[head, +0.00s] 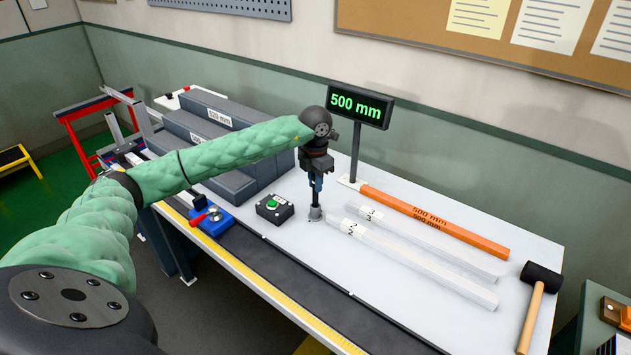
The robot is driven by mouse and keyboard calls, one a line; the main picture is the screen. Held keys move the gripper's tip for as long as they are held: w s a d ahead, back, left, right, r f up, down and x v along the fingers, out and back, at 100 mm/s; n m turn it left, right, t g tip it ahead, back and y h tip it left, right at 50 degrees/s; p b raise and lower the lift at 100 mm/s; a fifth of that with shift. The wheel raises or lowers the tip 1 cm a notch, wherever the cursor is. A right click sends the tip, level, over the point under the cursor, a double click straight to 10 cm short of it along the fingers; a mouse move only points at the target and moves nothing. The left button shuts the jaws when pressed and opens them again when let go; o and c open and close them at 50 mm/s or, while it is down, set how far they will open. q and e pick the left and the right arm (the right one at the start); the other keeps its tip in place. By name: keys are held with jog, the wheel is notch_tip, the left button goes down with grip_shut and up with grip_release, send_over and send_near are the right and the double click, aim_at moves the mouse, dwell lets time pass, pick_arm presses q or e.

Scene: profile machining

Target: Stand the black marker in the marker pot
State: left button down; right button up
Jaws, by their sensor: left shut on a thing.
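My left gripper (318,183) points straight down over the white table and is shut on the black marker (315,196). The marker hangs upright below the fingers, and its upper part is hidden by them. The small grey marker pot (315,213) stands on the table directly under the gripper. The marker's lower end meets the pot's mouth; I cannot tell how deep it sits inside. My right gripper is not in view.
A control box with a green button (274,208) is close left of the pot. White profiles (420,262) and an orange bar (435,222) lie to the right, with a mallet (541,279) beyond. Grey stepped blocks (231,187) and a 500 mm display (357,105) stand behind.

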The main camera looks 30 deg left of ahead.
aim_at(315, 203)
pick_arm(q)
jog(key=shift+f+b, duration=1.3)
jog(key=shift+f, duration=0.6)
jog(key=shift+b, duration=0.55)
dwell(1.5)
dwell(0.6)
jog(key=c, duration=1.3)
grip_release()
jog(key=shift+o, duration=0.2)
notch_tip(315, 203, up, 6)
jog(key=shift+r+b, duration=0.25)
jog(key=shift+b, duration=0.9)
jog(key=shift+r, duration=0.65)
